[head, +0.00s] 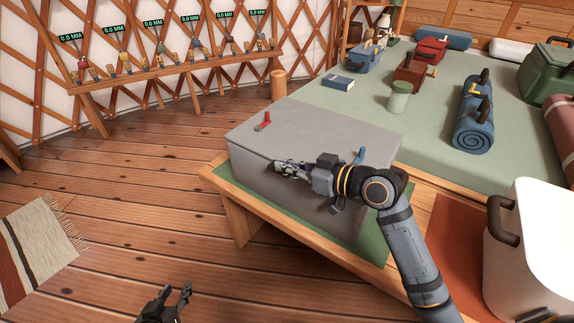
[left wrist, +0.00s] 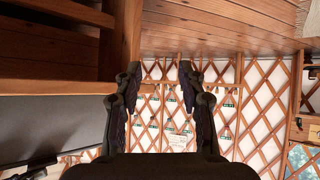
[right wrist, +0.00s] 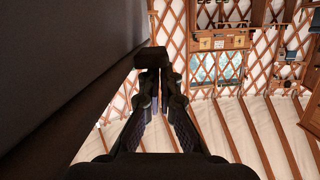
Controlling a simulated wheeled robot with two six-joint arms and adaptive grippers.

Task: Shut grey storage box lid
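The grey storage box (head: 250,170) stands on a green mat on a low wooden table. Its grey lid (head: 310,128) lies down flat over the top; I cannot tell whether it is fully seated. A red latch-like piece (head: 264,121) shows at the lid's left and a blue one (head: 362,155) at the right, partly behind my arm. My right gripper (head: 277,166) is at the box's front, near the lid's edge, fingers together with nothing visible between them. The box's dark side fills the left of the right wrist view (right wrist: 50,60). My left gripper (head: 176,288) is open and empty, low over the floor.
A green-topped platform (head: 440,130) behind holds a blue roll (head: 473,115), a green cup (head: 400,96) and boxes. A white container (head: 530,235) stands at the right. A wooden rack (head: 180,65) is at the back left.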

